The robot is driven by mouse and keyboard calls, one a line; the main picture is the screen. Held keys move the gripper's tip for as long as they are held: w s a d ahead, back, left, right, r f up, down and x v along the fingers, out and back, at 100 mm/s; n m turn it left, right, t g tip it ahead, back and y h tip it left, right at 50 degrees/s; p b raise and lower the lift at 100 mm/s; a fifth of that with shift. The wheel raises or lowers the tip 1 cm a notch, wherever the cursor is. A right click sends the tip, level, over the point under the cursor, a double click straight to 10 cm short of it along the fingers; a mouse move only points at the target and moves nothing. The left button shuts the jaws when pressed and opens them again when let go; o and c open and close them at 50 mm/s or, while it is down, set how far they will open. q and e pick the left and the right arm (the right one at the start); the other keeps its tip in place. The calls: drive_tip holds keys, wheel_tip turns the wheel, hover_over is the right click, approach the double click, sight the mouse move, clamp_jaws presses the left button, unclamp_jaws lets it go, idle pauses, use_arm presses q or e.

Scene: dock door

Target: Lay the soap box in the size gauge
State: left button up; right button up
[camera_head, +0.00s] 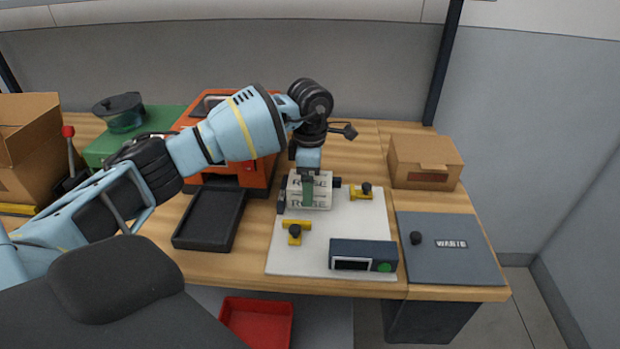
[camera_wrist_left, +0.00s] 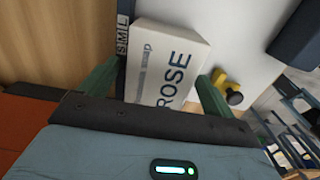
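The soap box (camera_head: 322,197) is white with ROSE printed on it. It is over the white board (camera_head: 352,228), and I cannot tell whether it touches it. In the left wrist view the box (camera_wrist_left: 165,62) lies between the green fingers. My left gripper (camera_head: 309,188) reaches down over it, one finger before its near face and the other hidden behind; the fingertips appear against its sides. A label with S, M and L (camera_wrist_left: 122,36) is beside the box. Yellow stops with black knobs (camera_head: 296,226) (camera_head: 362,191) are on the board; I cannot tell how much belongs to the size gauge.
A dark device with a display (camera_head: 345,247) stands at the board's front edge. An orange machine (camera_head: 256,170) and black tray (camera_head: 209,219) are left. A red bin (camera_head: 257,321) is below.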

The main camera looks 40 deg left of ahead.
use_arm(q)
wheel_tip(320, 180, up, 12)
drive_tip(key=shift+r, duration=0.15)
idle(0.7)
